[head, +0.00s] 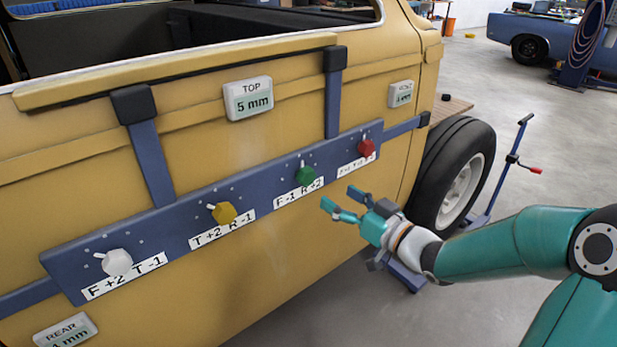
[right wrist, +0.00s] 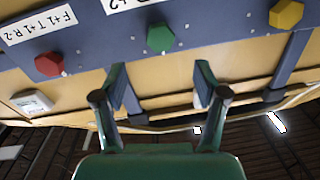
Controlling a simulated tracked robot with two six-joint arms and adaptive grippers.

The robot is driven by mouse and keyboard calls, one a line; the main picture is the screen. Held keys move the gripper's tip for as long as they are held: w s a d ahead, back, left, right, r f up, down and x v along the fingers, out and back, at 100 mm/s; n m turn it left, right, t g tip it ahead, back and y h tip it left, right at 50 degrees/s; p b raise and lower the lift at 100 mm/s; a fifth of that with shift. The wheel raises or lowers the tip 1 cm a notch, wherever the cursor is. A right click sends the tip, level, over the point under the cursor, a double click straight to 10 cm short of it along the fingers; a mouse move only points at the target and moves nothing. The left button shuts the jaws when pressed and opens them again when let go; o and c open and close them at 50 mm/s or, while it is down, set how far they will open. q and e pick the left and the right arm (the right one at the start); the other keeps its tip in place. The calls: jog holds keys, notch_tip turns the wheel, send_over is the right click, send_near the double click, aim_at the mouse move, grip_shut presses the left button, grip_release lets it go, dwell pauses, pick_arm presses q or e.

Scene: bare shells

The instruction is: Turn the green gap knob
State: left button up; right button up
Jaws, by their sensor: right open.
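The green knob (head: 304,175) is on a blue panel (head: 190,203) fixed across the yellow car body. The label below it reads "F -1 R +2". In the right wrist view the green knob (right wrist: 160,38) shows beyond the fingertips, midway between them across the picture. My right gripper (head: 339,198) is open and empty, just right of and below the knob in the head view, apart from it. In the right wrist view the gripper (right wrist: 160,80) shows both fingers spread. My left gripper is not in view.
White (head: 117,262), yellow (head: 223,213) and red (head: 366,148) knobs share the panel. Small displays sit on the body, including TOP at 5 mm (head: 248,98) and REAR (head: 66,331). A wheel (head: 456,180) stands behind my right arm. Open floor lies to the right.

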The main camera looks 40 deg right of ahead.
aim_at(310, 180)
jog(key=w, duration=0.3)
jog(key=w+a, duration=0.1)
jog(key=w, duration=0.3)
jog(key=w+p, duration=0.1)
jog(key=w, duration=0.2)
jog(key=shift+w+a, duration=0.15)
jog(key=shift+a, duration=0.05)
jog(key=c, duration=1.1)
jog(key=shift+f+b, duration=0.1)
jog(key=shift+b, duration=0.45)
jog(key=shift+c, duration=0.2)
jog(key=n+b, duration=0.5)
jog(key=b, duration=0.1)
jog(key=shift+f+b, duration=0.15)
jog(key=shift+b, duration=0.25)
jog(key=shift+r+n+b, duration=0.2)
jog(key=shift+n+b, duration=1.25)
jog(key=shift+n, duration=0.35)
